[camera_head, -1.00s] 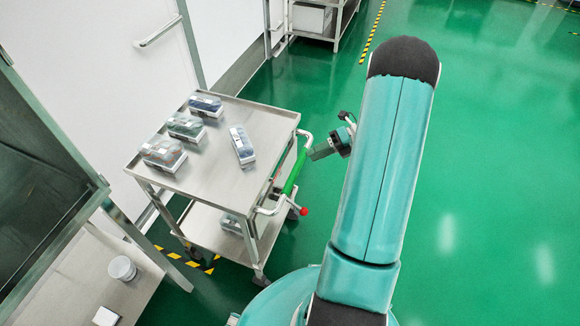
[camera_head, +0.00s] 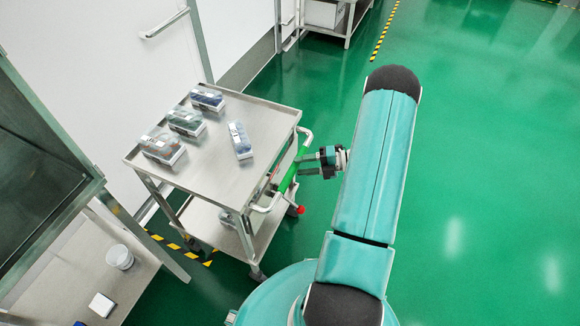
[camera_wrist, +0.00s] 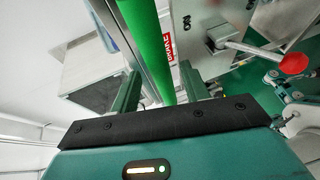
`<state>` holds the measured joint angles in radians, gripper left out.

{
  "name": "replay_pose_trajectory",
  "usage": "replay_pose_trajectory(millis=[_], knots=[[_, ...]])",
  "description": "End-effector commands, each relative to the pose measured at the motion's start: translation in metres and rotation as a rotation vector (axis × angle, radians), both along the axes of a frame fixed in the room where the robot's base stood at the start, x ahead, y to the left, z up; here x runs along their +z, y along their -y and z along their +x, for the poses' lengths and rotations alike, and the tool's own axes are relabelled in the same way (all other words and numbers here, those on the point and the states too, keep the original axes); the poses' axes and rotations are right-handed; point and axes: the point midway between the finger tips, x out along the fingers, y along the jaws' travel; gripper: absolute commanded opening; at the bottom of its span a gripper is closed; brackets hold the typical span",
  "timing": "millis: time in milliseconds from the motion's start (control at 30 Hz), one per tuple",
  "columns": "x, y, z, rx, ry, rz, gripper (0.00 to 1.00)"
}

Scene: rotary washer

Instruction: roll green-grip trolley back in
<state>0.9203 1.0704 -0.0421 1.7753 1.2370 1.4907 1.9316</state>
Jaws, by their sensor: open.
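The steel trolley (camera_head: 213,170) stands left of my arm, with boxed items on its top shelf. Its green grip (camera_head: 289,177) runs along its right side between bent white handle ends. My gripper (camera_head: 308,164) is open at the right of the grip, with its fingers reaching toward it. In the wrist view, the green grip (camera_wrist: 149,40) passes between the two open fingers of my gripper (camera_wrist: 159,72). I cannot tell whether either finger touches it. A red knob (camera_head: 301,210) sits near the handle's lower end; it also shows in the wrist view (camera_wrist: 294,63).
A steel bench (camera_head: 78,262) with a white cup (camera_head: 119,257) is at the lower left. Yellow-black floor tape (camera_head: 180,248) runs beside the trolley. A shelf rack (camera_head: 350,22) stands at the back. The green floor (camera_head: 490,130) on the right is clear.

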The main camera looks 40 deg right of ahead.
Motion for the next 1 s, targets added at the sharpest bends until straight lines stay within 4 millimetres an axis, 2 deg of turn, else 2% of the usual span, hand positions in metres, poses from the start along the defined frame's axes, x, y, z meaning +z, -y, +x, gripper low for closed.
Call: replay_pose_trajectory(millis=[100,300,633,667,867,1000], knots=[[-0.005,-0.018,0.013,0.004,0.0,0.001,0.46],[-0.009,-0.034,0.027,0.004,0.001,-0.001,0.46],[-0.01,-0.037,0.03,0.003,0.001,-0.001,0.46],[-0.01,-0.037,0.029,0.003,0.001,-0.001,0.42],[-0.01,-0.037,0.029,0.003,0.001,-0.001,0.03],[-0.01,-0.037,0.029,0.003,0.001,-0.001,0.0]])
